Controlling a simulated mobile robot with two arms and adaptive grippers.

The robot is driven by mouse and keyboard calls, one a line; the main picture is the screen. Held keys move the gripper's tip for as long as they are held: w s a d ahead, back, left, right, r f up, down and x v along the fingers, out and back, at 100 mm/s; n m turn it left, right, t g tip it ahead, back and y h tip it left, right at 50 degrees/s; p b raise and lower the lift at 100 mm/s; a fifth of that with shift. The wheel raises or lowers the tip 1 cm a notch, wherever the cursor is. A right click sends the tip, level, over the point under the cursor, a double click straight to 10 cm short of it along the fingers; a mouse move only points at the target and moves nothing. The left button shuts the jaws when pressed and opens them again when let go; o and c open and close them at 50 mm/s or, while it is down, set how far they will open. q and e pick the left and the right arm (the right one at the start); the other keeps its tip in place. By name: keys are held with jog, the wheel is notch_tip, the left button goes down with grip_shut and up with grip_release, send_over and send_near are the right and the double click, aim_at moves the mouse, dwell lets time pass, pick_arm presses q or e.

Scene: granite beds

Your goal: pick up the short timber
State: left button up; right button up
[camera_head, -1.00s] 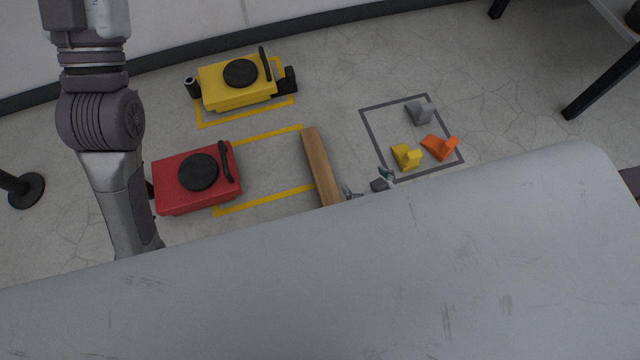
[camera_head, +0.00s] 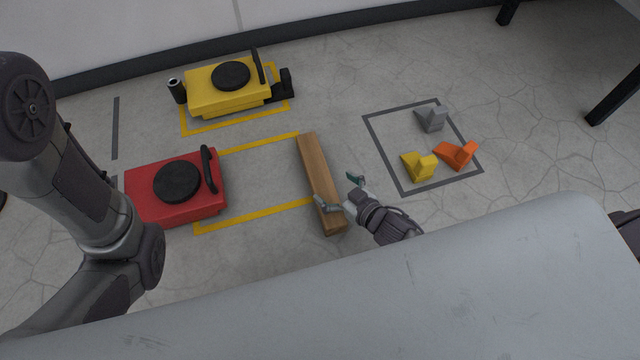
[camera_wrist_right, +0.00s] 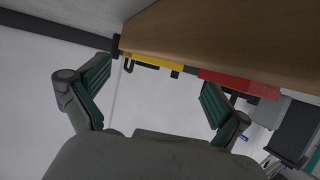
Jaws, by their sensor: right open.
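The short timber (camera_head: 316,168) is a plain brown wooden bar lying on the floor, just right of the yellow floor lines. My right gripper (camera_head: 339,191) is open beside its near half in the head view. One finger overlaps the timber in the picture and the other is to its right; I cannot tell whether they touch. In the right wrist view the timber (camera_wrist_right: 225,38) fills the top, beyond the two spread fingers of the gripper (camera_wrist_right: 157,88), with nothing between them. My left gripper is out of view; only my left arm shows.
A red machine (camera_head: 177,188) and a yellow machine (camera_head: 228,88) stand left of the timber. Grey (camera_head: 431,119), yellow (camera_head: 419,166) and orange (camera_head: 457,154) blocks stand in a grey floor square to the right. A large grey surface (camera_head: 330,290) covers the foreground.

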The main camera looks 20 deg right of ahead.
aim_at(321, 178)
jog(key=b+x, duration=0.4)
jog(key=shift+w+a+f+b, duration=0.1)
jog(key=shift+w+f+b, duration=0.2)
jog(key=shift+f, duration=0.1)
jog(key=shift+w+a, duration=0.15)
jog(key=shift+w, duration=0.1)
jog(key=c, duration=1.7)
